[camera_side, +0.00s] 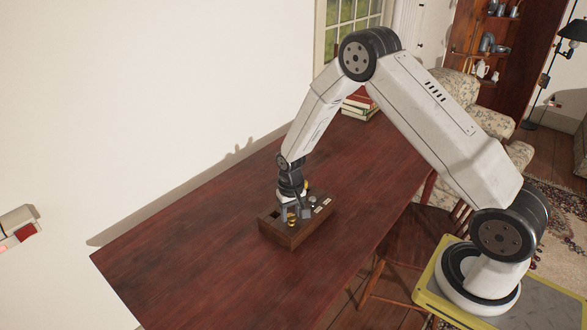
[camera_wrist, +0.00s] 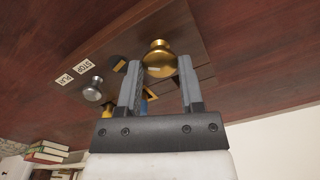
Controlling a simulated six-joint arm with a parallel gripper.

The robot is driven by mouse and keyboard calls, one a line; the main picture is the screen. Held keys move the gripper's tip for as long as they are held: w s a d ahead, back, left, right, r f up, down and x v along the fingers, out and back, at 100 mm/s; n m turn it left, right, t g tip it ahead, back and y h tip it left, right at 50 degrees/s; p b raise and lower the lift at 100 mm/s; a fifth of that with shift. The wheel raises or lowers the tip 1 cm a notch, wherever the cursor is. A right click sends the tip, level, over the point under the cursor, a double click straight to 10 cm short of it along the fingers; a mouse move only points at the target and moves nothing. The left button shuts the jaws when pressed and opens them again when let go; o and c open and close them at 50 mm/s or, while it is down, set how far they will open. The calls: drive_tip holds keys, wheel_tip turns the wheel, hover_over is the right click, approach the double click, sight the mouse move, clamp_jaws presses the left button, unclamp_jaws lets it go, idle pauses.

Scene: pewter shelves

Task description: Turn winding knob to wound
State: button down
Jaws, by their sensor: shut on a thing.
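A dark wooden box (camera_side: 287,236) stands on the reddish table, with controls on its top. A round brass knob (camera_wrist: 160,58), apparently the winding knob, stands on the box's top panel. It also shows below my gripper in the side view (camera_side: 292,220). My gripper (camera_wrist: 160,68) points down at the box and is shut on the brass knob, one grey finger on each side. Any mark showing how far the knob is turned cannot be made out.
A silver knob (camera_wrist: 93,90) stands beside the labels "STOP" (camera_wrist: 86,66) and "PLAY" (camera_wrist: 64,79). Books (camera_side: 360,104) are stacked at the table's far end. The table (camera_side: 190,260) is bare left of the box, and a chair (camera_side: 385,260) stands at its right edge.

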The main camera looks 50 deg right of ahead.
sight(291, 216)
drive_tip(key=m, duration=0.5)
drive_tip(key=shift+m, duration=0.3)
drive_tip(key=m, duration=0.4)
drive_tip(key=shift+m, duration=0.4)
drive_tip(key=shift+c, duration=1.1)
unclamp_jaws()
drive_tip(key=shift+r, duration=0.15)
drive_tip(key=shift+r, duration=3.8)
